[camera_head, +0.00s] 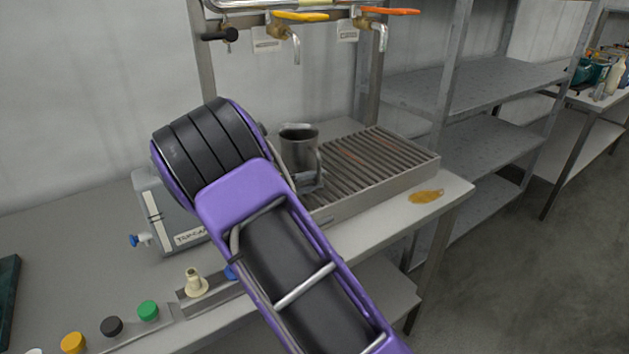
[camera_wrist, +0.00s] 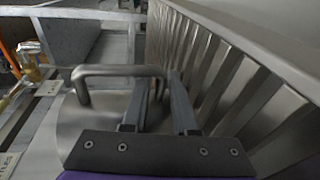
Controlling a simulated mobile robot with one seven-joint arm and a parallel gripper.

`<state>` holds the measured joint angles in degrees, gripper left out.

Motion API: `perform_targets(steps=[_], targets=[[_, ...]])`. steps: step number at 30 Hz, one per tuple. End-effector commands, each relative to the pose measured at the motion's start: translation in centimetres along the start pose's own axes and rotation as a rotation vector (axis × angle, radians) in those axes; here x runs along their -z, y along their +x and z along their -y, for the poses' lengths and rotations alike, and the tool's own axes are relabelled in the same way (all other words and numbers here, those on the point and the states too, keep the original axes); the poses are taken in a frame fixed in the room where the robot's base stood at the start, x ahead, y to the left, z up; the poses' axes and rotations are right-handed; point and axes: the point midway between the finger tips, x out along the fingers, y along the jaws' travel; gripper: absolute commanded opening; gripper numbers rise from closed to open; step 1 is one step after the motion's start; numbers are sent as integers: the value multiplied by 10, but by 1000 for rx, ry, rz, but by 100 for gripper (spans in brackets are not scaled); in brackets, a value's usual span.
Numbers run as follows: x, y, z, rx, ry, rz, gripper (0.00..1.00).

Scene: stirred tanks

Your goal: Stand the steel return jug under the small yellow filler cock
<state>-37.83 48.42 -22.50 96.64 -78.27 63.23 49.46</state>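The steel jug (camera_head: 299,148) stands upright on the left part of the slatted drip grate. In the head view it is below the spout of the yellow-levered cock (camera_head: 297,16), with a clear gap between its rim and the spout; exact depth alignment is hard to tell. My gripper (camera_head: 312,183) is low at the jug's near side, partly hidden by my arm. In the wrist view the jug's handle (camera_wrist: 118,71) reaches across to my gripper (camera_wrist: 160,80). The fingers are apart, with the handle's outer end between their tips; I see no clear grip.
An orange-levered cock (camera_head: 390,11) is to the right and a black-levered one (camera_head: 219,35) to the left. The grate (camera_head: 372,160) is free right of the jug. A grey box (camera_head: 165,215) stands on the left. A brown spill (camera_head: 426,196) lies on the bench's right end.

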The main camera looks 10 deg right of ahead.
Motion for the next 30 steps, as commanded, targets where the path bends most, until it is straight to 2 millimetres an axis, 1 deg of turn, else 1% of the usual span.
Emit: perform_targets(steps=[3, 5, 8, 15, 18, 21, 25, 30], targets=[[0, -1, -5, 0, 0, 0, 26], [1, -8, -3, 0, 0, -3, 26], [2, -27, -3, 1, 1, -5, 26], [1, -80, -3, 1, 0, -5, 26], [1, -98, -3, 1, -1, -4, 26], [0, -110, -3, 0, 1, -2, 26], [0, -119, -3, 0, 1, -1, 26], [0, -121, -3, 0, 0, 0, 26]])
